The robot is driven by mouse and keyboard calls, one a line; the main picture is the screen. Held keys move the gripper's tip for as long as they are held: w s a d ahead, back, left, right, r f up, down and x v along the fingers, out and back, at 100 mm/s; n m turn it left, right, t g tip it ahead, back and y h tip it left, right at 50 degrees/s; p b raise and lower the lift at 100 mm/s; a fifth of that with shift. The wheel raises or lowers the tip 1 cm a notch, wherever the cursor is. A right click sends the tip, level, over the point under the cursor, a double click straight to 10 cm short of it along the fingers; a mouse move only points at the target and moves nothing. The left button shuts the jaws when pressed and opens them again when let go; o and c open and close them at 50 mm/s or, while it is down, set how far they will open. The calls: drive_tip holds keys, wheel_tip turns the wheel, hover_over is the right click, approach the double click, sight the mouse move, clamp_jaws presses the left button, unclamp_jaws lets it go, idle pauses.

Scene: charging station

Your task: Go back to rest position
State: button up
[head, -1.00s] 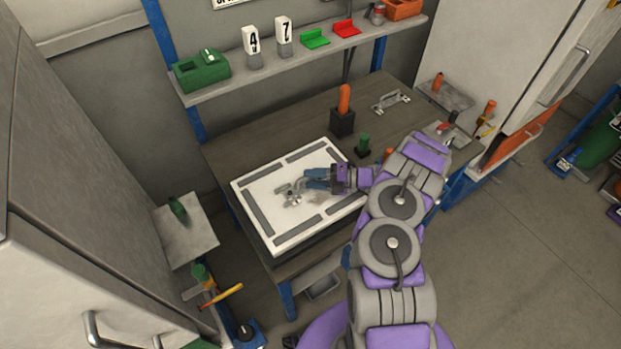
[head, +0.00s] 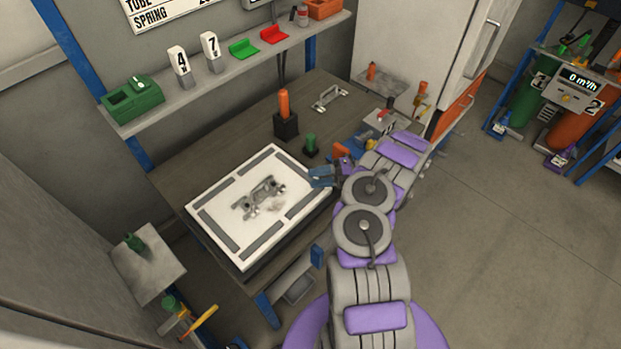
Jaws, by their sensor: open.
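My purple and grey arm reaches up from the bottom right of the head view, folded over the right side of the workbench (head: 190,172). My gripper (head: 316,177), with blue fingers, is open and points left near the right edge of the white framed board (head: 225,248). A grey metal part (head: 258,198) lies on the middle of the board, apart from my gripper. Nothing shows between the fingers, though the far finger is hard to make out.
An orange-handled tool in a black block (head: 286,122) and a small green-topped piece (head: 310,146) stand behind my gripper. A shelf (head: 225,75) with a green box (head: 133,99) runs above the bench. A white cabinet (head: 412,45) stands behind right. Floor at right (head: 520,240) is clear.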

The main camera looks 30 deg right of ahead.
idle(0.5)
drive_tip(key=w+a+r+n+g, duration=0.1)
drive_tip(key=a+r+n+g, duration=0.4)
drive_tip(key=a+r+n, duration=0.65)
drive_tip(key=s+a+r+n+g+h+b, duration=0.25)
drive_tip(key=s+a+r+n+g, duration=0.25)
drive_tip(key=s+a+r+n, duration=0.55)
drive_tip(key=s+a+r+n+h, duration=0.2)
drive_tip(key=s+n+h, duration=0.2)
drive_tip(key=s+n, duration=0.15)
drive_tip(key=s+a+r+n+h, duration=0.2)
drive_tip(key=s+n+h, duration=0.1)
drive_tip(key=s+n, duration=0.3)
drive_tip(key=s+d+n+t+h, duration=0.1)
drive_tip(key=s+d+n+h, duration=0.2)
drive_tip(key=s, duration=0.4)
drive_tip(key=s+d+f+n+t+h+b, duration=0.1)
drive_tip(key=s+d+n+h, duration=0.2)
drive_tip(key=s+d+n, duration=0.1)
drive_tip(key=s+n, duration=0.1)
drive_tip(key=s, duration=0.1)
drive_tip(key=shift+s+d, duration=0.2)
drive_tip(key=shift+s, duration=0.15)
